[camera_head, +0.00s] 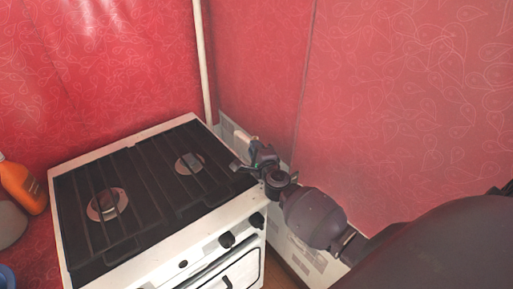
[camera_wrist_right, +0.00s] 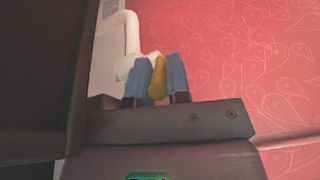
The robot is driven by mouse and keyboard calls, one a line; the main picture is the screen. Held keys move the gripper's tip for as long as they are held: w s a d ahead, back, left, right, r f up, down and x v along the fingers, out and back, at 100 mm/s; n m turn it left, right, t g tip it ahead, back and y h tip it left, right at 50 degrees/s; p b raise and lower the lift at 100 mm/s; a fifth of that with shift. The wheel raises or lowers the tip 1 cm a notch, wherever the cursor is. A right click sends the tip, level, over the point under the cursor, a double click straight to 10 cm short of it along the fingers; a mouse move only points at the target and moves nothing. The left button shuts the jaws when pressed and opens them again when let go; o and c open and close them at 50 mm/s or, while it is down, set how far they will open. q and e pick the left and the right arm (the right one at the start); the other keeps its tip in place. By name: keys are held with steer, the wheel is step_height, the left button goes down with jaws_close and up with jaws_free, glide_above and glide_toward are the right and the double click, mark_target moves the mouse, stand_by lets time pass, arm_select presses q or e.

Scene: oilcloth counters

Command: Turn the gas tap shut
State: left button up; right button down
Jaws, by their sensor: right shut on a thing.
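The gas tap shows in the right wrist view as a yellow handle (camera_wrist_right: 158,78), just in front of a pale valve body on a white pipe (camera_wrist_right: 132,35). My right gripper (camera_wrist_right: 161,80) is shut on this handle, with one blue-grey finger on each side of it. There the tap cannot be made out behind the gripper. My left gripper is not in view.
A white stove (camera_head: 150,258) with black grates stands at left centre, its knobs on the front right. A white pipe (camera_head: 202,60) runs down the red patterned wall. An orange bottle (camera_head: 24,186) stands left of the stove. A narrow gap lies between stove and right wall.

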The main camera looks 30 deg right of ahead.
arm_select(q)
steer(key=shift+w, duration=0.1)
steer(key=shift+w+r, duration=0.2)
arm_select(e)
steer(key=c, duration=1.1)
jaws_free()
steer(key=s, duration=0.3)
steer(key=s+a, duration=0.1)
steer(key=s, duration=0.2)
steer(key=s+a+p, duration=0.1)
steer(key=s, duration=0.3)
steer(key=shift+s, duration=0.3)
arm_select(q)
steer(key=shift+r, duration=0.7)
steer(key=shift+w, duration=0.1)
